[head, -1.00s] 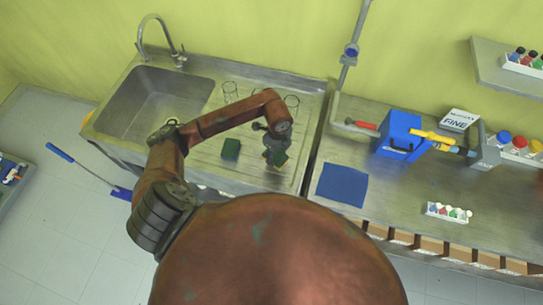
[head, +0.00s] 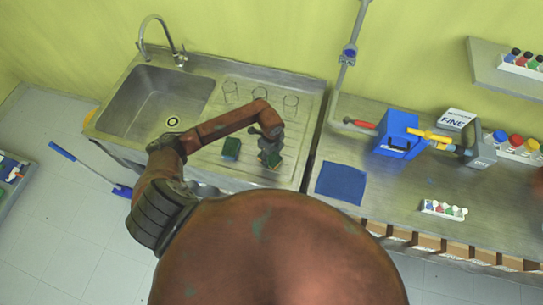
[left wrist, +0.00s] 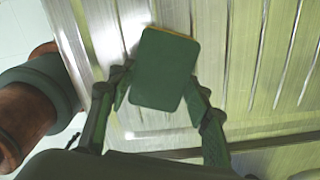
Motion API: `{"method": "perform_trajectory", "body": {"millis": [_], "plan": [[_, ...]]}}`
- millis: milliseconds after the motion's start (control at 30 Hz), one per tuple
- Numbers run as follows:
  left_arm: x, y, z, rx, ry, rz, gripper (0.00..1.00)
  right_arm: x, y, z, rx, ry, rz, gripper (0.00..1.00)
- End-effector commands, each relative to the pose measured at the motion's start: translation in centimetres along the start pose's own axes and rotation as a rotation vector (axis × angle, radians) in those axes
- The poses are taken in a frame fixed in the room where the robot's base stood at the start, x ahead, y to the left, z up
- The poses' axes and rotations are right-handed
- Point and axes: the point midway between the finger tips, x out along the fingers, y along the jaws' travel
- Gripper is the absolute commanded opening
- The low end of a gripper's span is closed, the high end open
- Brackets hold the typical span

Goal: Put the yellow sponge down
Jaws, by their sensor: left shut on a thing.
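My left gripper (head: 269,153) is shut on a sponge with a dark green face. In the left wrist view the sponge (left wrist: 165,70) sits between the two fingers (left wrist: 158,100), with a thin yellow strip along its far edge. In the head view the held sponge (head: 270,160) is over the front right of the ribbed steel drainboard (head: 205,158). I cannot tell whether it touches the board. My right gripper is not in view.
The sink basin (head: 165,100) and tap (head: 160,35) are to the left. A blue mat (head: 341,183) and a blue box (head: 398,135) are on the counter to the right. The board's front left is clear.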

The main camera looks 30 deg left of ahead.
Motion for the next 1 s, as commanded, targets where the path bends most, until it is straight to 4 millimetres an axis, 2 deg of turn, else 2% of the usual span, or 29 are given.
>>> {"method": "perform_trajectory", "body": {"millis": [300, 533, 667, 767, 1000], "plan": [[0.1, 0.0, 0.0, 0.000, 0.000, 0.000, 0.63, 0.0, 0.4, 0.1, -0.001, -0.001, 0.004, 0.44], [0.0, 0.0, 0.0, 0.000, 0.000, 0.000, 0.63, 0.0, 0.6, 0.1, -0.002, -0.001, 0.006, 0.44], [-0.6, -0.1, 0.0, 0.001, 0.000, -0.002, 0.63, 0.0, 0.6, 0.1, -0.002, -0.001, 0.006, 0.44], [-2.0, -0.1, 0.1, 0.002, -0.002, -0.004, 0.63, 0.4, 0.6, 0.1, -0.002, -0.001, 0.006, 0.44], [-7.0, -0.2, 0.0, 0.002, -0.002, -0.006, 0.63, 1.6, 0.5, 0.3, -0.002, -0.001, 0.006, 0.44]]}}
